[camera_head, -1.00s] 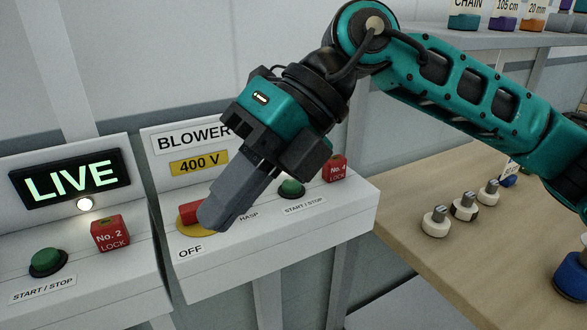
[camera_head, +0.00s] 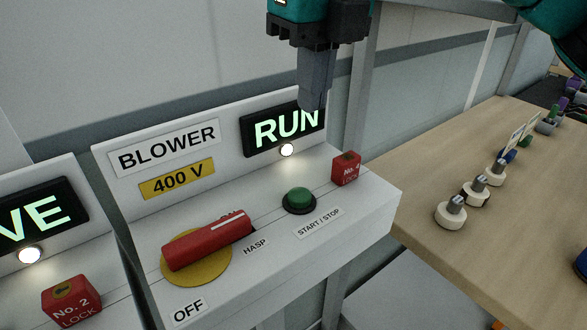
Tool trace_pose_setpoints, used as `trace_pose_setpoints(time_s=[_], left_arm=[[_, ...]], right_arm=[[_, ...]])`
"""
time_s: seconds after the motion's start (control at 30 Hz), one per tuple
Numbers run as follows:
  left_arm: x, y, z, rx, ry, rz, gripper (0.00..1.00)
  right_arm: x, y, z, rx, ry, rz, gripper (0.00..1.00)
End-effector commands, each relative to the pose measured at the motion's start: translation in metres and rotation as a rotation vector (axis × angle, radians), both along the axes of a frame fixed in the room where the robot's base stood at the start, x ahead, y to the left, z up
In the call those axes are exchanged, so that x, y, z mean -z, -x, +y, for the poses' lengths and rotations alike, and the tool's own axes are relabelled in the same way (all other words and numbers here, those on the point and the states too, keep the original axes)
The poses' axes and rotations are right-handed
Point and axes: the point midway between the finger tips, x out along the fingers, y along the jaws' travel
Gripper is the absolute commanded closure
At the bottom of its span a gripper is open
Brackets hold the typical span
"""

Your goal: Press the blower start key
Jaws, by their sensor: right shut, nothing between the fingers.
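The blower panel (camera_head: 282,262) is a white sloped box with a "BLOWER" label and a yellow "400 V" label. Its green start/stop key (camera_head: 299,198) sits in a black ring, right of the red rotary handle (camera_head: 208,240) on a yellow disc. The handle points toward the right, away from the "OFF" label. The display (camera_head: 284,128) reads "RUN" in lit green, and the round lamp (camera_head: 287,150) below it is lit white. My right gripper (camera_head: 313,106) is shut and empty, pointing down above the key and overlapping the display's right end. My left gripper is out of view.
A red No. 4 lock (camera_head: 346,168) sits right of the key. The neighbouring panel at left has a lit display (camera_head: 40,214) and a red No. 2 lock (camera_head: 71,299). A wooden table (camera_head: 470,150) at right holds several white knobs (camera_head: 451,212).

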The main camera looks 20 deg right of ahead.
Motion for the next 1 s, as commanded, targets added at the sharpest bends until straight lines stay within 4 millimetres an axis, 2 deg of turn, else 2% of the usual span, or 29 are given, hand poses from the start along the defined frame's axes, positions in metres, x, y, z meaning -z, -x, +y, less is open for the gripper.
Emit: trace_pose_setpoints(time_s=[0.27, 0.43, 0.57, 0.8, 1.0], left_arm=[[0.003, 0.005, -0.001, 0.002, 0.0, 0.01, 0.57], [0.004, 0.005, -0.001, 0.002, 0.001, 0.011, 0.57], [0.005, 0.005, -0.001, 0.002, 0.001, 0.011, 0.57], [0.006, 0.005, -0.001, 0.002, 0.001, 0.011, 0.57], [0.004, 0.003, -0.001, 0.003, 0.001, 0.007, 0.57]], right_arm=[[0.001, 0.0, 0.0, 0.0, -0.001, 0.0, 1.0], [0.014, -0.001, 0.0, 0.0, 0.001, 0.002, 1.0], [0.037, -0.002, 0.001, 0.0, 0.0, 0.003, 1.0], [0.089, -0.006, 0.003, 0.0, 0.001, 0.004, 1.0], [0.122, -0.009, 0.005, -0.001, -0.001, 0.001, 1.0]])
